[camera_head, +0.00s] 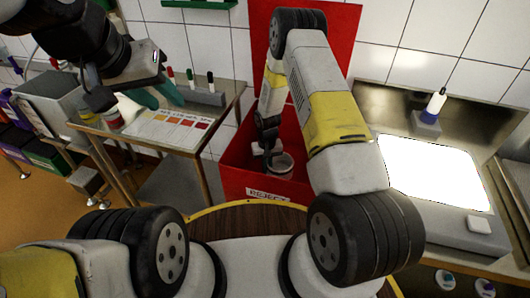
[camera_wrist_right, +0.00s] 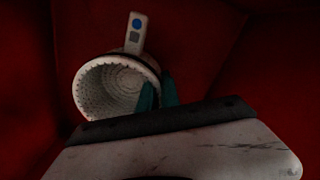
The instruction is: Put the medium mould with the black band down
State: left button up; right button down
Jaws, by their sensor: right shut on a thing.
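The white mould (camera_wrist_right: 112,82) is in the right wrist view, its open mouth facing the camera and its inner wall studded. A dark band shows behind its rim, and a pale tag with a blue mark (camera_wrist_right: 137,24) sticks up from it. My right gripper (camera_wrist_right: 158,94) is shut on the mould's wall at its right side. In the head view the mould (camera_head: 281,164) is inside the red reject bin (camera_head: 236,168), low down. Whether it touches the bin's floor cannot be told. My left gripper (camera_head: 160,94) is open and empty above the side table at left.
The side table (camera_head: 236,90) holds a colour chart (camera_head: 168,130) and a pen holder (camera_head: 207,98) with several markers. A lit white panel (camera_head: 435,172) is on the bench at right. The red bin's walls surround my right gripper closely.

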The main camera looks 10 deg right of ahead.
jog(key=shift+f, duration=2)
jog(key=shift+f, duration=0.1)
jog(key=c, duration=1.6)
grip_release()
jog(key=shift+o, duration=0.2)
